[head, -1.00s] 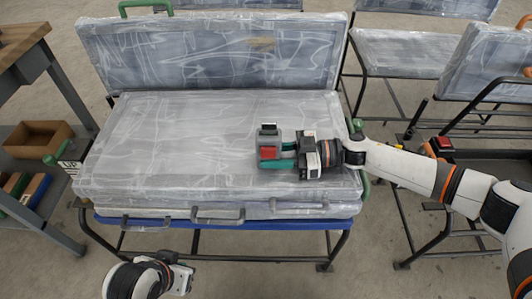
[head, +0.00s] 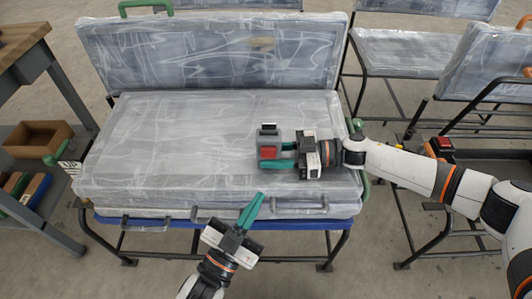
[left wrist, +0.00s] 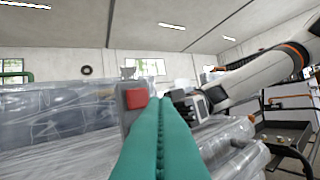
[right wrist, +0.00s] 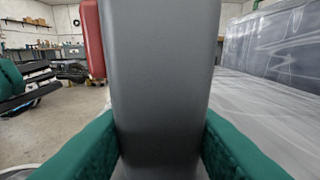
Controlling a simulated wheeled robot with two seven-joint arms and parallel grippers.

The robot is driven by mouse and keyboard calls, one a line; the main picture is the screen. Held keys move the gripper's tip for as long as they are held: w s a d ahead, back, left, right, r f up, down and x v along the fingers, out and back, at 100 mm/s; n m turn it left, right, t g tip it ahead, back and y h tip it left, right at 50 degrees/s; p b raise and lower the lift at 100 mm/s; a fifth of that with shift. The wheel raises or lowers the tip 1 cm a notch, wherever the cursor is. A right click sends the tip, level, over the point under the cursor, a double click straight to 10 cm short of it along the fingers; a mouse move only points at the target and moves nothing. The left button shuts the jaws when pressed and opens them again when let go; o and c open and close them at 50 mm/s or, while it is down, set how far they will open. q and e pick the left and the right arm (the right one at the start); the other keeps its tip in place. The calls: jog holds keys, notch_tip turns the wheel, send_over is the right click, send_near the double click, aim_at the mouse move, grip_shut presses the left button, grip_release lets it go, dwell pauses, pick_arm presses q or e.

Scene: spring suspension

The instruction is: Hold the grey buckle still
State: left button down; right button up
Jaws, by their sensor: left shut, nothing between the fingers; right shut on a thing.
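The grey buckle (head: 269,140) with a red button (head: 268,152) stands on the front right of the plastic-wrapped seat cushion. My right gripper (head: 283,154) is shut on it, coming in from the right. In the right wrist view the grey buckle body (right wrist: 165,90) fills the middle between the green fingers, and part of the red button shows at its left. My left gripper (head: 249,208) is shut and empty in front of the seat's front edge, below the buckle in the head view. In the left wrist view the buckle (left wrist: 130,105) shows just beyond the shut fingers (left wrist: 160,115).
The wrapped seat cushion (head: 190,140) and backrest (head: 210,55) sit on a dark metal frame. Grey handles (head: 215,211) line the front edge. A shelf with a cardboard box (head: 38,140) stands at left. More wrapped seats (head: 400,52) stand at right.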

pick_arm(q)
jog(key=s+d+r+m+h, duration=0.1)
jog(key=h, duration=0.2)
send_near(274, 151)
jog(key=shift+m, duration=0.4)
jog(key=shift+x, duration=2.6)
jog(key=shift+s+d, duration=0.1)
jog(key=shift+d, duration=0.1)
jog(key=shift+w, duration=0.35)
jog(key=shift+w, duration=0.25)
jog(key=shift+s, duration=0.7)
